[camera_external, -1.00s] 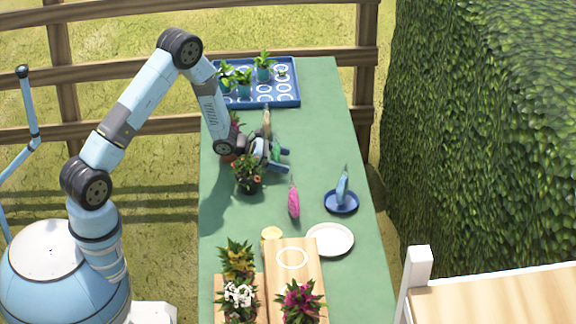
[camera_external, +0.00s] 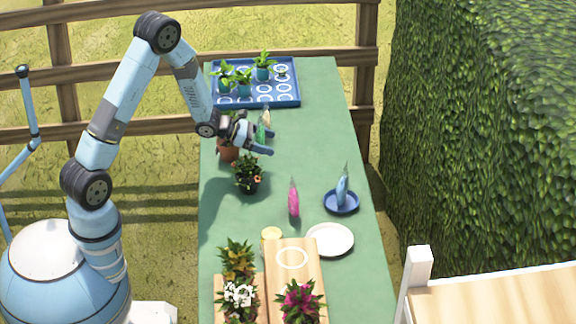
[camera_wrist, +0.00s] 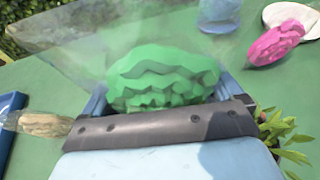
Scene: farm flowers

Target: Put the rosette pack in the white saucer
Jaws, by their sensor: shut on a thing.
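My gripper (camera_external: 266,143) is shut on a green pack with a ridged, leafy-looking body (camera_wrist: 165,80) and a clear wrapper. The green pack also shows upright between the fingers in the external view (camera_external: 261,133). No label shows that names it as the rosette pack. The gripper is over the far left part of the table, well away from the white saucer. The white saucer (camera_external: 330,239) lies empty near the right edge, beside the wooden board. It is partly in view at the top right of the wrist view (camera_wrist: 291,18).
A pink pack (camera_external: 294,200) stands between gripper and saucer. A blue pack (camera_external: 342,188) stands in a blue saucer (camera_external: 342,208). A tan pack (camera_external: 267,116) is just behind the gripper. Potted plants (camera_external: 247,178) stand close in front. A blue tray (camera_external: 288,98) with seedlings lies behind.

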